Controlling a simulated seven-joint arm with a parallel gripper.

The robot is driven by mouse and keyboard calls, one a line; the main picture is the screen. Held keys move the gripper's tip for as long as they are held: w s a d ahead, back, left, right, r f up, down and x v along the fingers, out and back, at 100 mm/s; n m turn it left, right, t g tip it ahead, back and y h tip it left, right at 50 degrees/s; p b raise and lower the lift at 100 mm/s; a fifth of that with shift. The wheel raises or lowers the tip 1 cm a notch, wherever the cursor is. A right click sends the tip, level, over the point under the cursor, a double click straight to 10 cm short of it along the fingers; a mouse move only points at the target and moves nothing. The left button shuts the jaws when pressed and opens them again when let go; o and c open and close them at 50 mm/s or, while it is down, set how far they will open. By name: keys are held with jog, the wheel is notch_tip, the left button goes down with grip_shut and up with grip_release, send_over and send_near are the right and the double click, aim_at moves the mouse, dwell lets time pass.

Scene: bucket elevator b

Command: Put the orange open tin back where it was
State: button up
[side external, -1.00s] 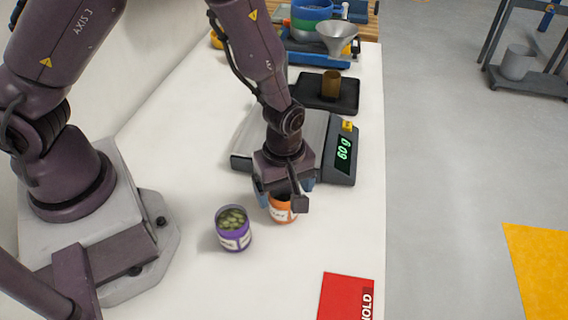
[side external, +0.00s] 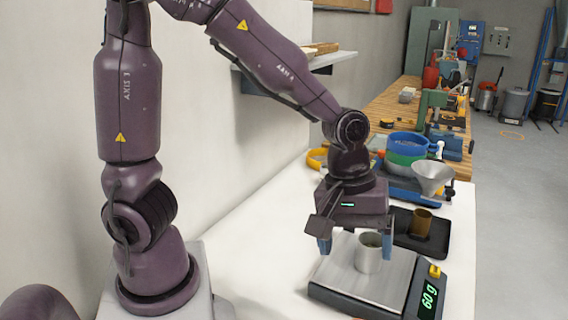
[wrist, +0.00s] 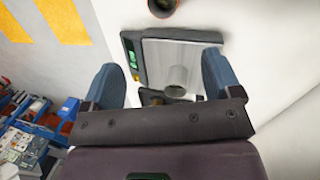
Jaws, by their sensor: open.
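The orange open tin is out of the side view now. A round reddish-orange rim with a dark inside, probably this tin (wrist: 163,6), is cut off by the top edge of the wrist view, on the white table beyond the scale. My gripper (side external: 356,249) is open and empty, over the scale (side external: 333,277). A grey metal cup (side external: 368,258) stands upright on the scale's pan. In the wrist view the cup (wrist: 176,79) shows between my spread fingers. I cannot tell how far above it they are.
The scale's display (side external: 430,297) reads 60 g. A black tray (side external: 405,240) with a brown cup (side external: 421,222) stands behind the scale. A funnel (side external: 432,178) and stacked blue and green bowls (side external: 406,147) are farther back. White table is clear left of the scale.

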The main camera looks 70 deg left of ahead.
jog(key=s+a+r+m+t+y, duration=0.1)
jog(key=s+a+r+m+t, duration=0.3)
jog(key=s+a+r+m, duration=0.3)
notch_tip(320, 180, up, 5)
jog(key=s+m, duration=0.2)
jog(key=m, duration=0.1)
jog(key=shift+s+a+f+m+y, duration=0.2)
jog(key=shift+s+a+m+y, duration=0.1)
jog(key=shift+s+y, duration=0.1)
